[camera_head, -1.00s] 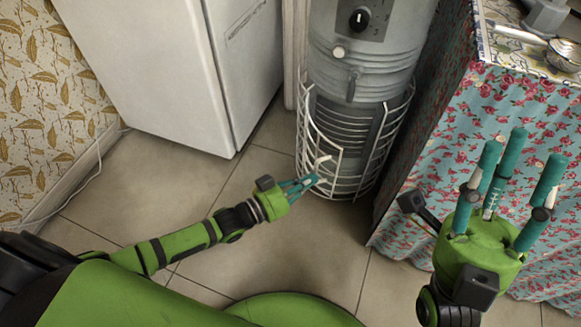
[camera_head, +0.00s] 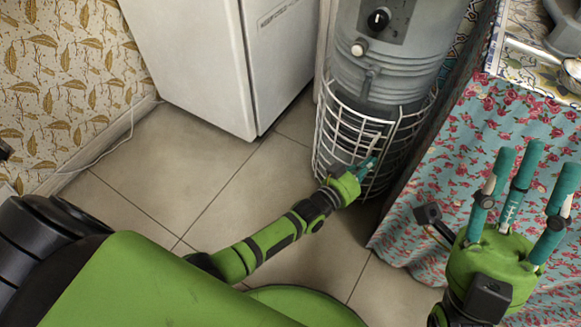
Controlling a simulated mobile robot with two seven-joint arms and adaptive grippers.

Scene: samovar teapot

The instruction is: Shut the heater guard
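The heater (camera_head: 385,75) is a grey cylinder with a black knob, standing at the upper middle right. The white wire heater guard (camera_head: 330,128) wraps around its lower part, and its front now shows bars across the heater. My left gripper (camera_head: 368,167) is at the lower front of the guard, its teal fingers at or against the bars. Whether those fingers touch or hold a bar is too small to tell. My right gripper (camera_head: 522,195) is at the lower right, fingers pointing up, spread and empty, away from the guard.
A white fridge (camera_head: 190,60) stands left of the heater. A floral cloth-covered counter (camera_head: 470,130) is close on the heater's right. A white cable (camera_head: 105,150) runs along the left wall. The tiled floor (camera_head: 190,150) between is clear.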

